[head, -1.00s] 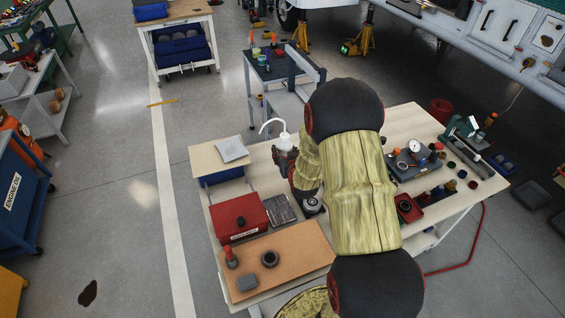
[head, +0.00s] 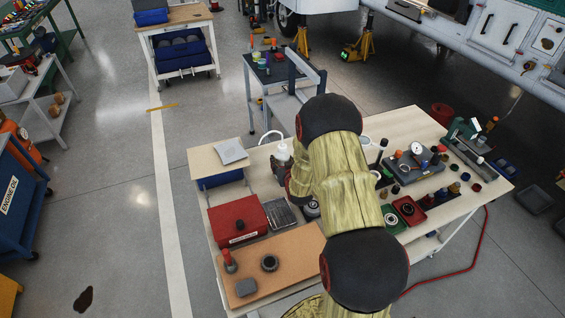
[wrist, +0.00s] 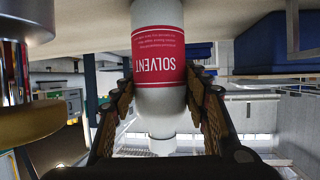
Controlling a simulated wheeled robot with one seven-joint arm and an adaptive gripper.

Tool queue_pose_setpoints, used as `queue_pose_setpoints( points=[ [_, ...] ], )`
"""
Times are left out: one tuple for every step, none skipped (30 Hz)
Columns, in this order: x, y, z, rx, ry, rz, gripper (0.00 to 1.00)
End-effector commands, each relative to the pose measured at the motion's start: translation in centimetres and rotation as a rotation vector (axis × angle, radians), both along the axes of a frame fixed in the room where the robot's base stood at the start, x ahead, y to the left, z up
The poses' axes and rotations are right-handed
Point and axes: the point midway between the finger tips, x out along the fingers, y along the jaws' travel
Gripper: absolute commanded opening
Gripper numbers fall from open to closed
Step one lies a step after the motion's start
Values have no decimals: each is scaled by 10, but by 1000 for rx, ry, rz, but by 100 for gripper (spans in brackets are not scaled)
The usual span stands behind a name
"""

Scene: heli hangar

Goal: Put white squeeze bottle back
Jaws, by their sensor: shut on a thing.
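The white squeeze bottle (head: 283,152) has a bent white spout and shows near the table's back left edge in the head view. In the wrist view the bottle (wrist: 158,60) carries a red label reading SOLVENT and fills the space between the fingers. My gripper (wrist: 160,100) is shut on the bottle, one finger on each side. In the head view my gripper (head: 281,168) is partly hidden by the bottle and my arm. I cannot tell how far the bottle is above the tabletop.
A red box (head: 238,222), a brown mat (head: 285,262) with small parts, and a light board with a grey pad (head: 230,151) lie on the left. A press gauge (head: 414,150), trays and several small parts crowd the right. A small cart (head: 270,68) stands behind.

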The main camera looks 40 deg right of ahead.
Motion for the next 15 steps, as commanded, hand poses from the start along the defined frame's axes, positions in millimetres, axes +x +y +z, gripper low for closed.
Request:
queue_pose_setpoints(
  points=[
    [0,0,-1,-1,-2,0,32],
    [0,0,-2,-1,-2,0,32],
    [0,0,-3,-1,-2,0,32],
    [0,0,-3,0,1,0,47],
    [0,0,-3,0,1,0,48],
    [0,0,-3,0,1,0,51],
    [0,0,-3,0,1,0,52],
    [0,0,-3,0,1,0,54],
    [0,0,-3,0,1,0,56],
    [0,0,-3,0,1,0,58],
    [0,0,-3,0,1,0,60],
    [0,0,-3,0,1,0,62],
    [0,0,-3,0,1,0,63],
    [0,0,-3,0,1,0,63],
    [0,0,-3,0,1,0,63]
  ],
)
